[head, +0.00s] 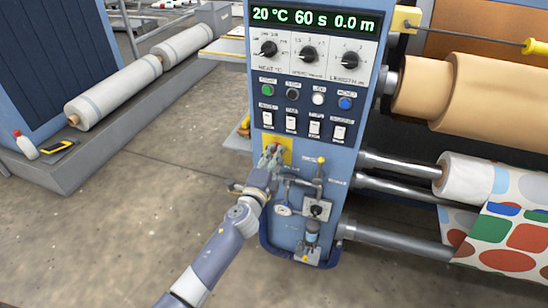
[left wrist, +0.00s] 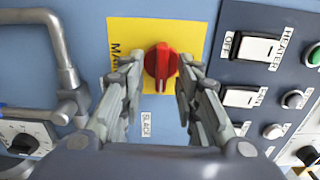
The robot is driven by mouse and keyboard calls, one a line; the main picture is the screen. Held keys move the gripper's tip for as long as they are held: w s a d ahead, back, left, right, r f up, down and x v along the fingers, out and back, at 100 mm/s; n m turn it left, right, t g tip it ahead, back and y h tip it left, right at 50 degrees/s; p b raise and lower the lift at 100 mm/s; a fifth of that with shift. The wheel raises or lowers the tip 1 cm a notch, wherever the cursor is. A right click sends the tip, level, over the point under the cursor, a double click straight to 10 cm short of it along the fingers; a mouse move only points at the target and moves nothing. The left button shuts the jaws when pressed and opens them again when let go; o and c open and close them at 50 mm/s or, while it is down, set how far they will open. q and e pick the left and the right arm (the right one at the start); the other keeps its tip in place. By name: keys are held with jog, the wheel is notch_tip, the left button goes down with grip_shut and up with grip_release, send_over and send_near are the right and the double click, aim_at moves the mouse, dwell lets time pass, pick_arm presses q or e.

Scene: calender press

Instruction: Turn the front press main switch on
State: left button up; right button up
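The main switch is a red rotary knob (left wrist: 161,66) on a yellow plate (left wrist: 140,30) on the blue press panel. In the left wrist view the knob's grip ridge runs up and down the picture. In the head view the yellow plate (head: 287,145) shows below the rocker switches, and my gripper mostly hides the knob. My left gripper (head: 272,150) is at the plate. In the left wrist view its two fingers (left wrist: 160,82) are open, one on each side of the knob, with gaps visible. My right gripper is not in view.
The lit display (head: 313,20) reads 20 °C 60 s 0.0 m. Rocker switches (head: 315,129) sit close above the main switch. Rollers (head: 385,163) extend to the right. Open floor lies left.

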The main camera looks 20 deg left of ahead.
pick_arm(q)
jog(key=s, duration=1.2)
jog(key=shift+a, duration=0.25)
